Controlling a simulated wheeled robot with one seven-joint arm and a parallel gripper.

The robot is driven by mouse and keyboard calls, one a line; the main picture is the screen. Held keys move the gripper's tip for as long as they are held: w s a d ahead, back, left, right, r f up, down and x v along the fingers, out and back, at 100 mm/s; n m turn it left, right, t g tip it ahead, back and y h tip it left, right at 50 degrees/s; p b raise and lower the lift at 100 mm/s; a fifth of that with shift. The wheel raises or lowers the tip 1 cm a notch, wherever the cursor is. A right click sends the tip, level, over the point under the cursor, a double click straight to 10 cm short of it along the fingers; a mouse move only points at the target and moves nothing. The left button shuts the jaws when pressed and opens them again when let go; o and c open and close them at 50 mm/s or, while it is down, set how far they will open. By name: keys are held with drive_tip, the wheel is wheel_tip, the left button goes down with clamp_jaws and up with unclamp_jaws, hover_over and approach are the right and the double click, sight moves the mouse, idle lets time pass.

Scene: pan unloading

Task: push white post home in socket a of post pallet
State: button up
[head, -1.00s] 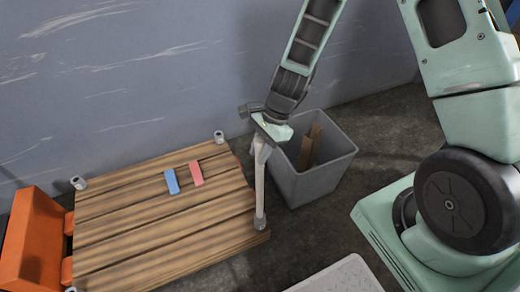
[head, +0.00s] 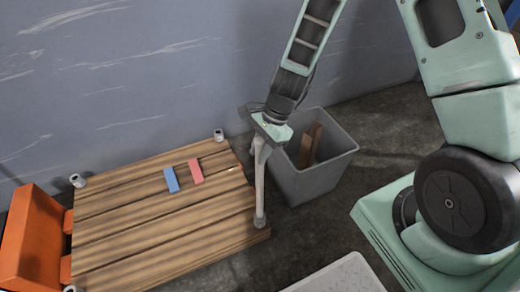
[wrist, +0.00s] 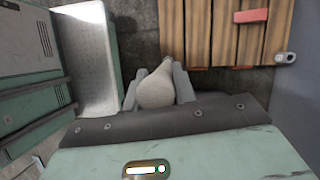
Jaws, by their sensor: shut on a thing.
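The white post (head: 260,185) stands nearly upright at the near right corner of the wooden post pallet (head: 150,230). Its lower end meets a grey socket (head: 260,221) at that corner; I cannot tell how deep it sits. My gripper (head: 261,138) is shut on the post's upper end. In the wrist view the post (wrist: 157,92) shows between the two fingers of my gripper (wrist: 158,84), its far end close to the pallet's edge (wrist: 172,40). The socket is hidden there. No letter marks are readable on the sockets.
Other corner sockets show at the far right (head: 218,135) and far left (head: 77,181). A blue block (head: 171,180) and a red block (head: 195,171) lie on the pallet. A grey bin (head: 318,180) stands just right of the post. An orange object (head: 32,240) adjoins the pallet's left side.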

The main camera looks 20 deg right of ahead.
drive_tip(key=shift+f+b, duration=0.35)
drive_tip(key=shift+f, duration=0.2)
idle(0.4)
drive_tip(key=o, duration=1.1)
drive_tip(key=shift+r, duration=0.1)
drive_tip(key=p+v, duration=0.5)
drive_tip(key=v, duration=1.2)
drive_tip(key=shift+s+r, duration=0.1)
drive_tip(key=shift+r, duration=0.05)
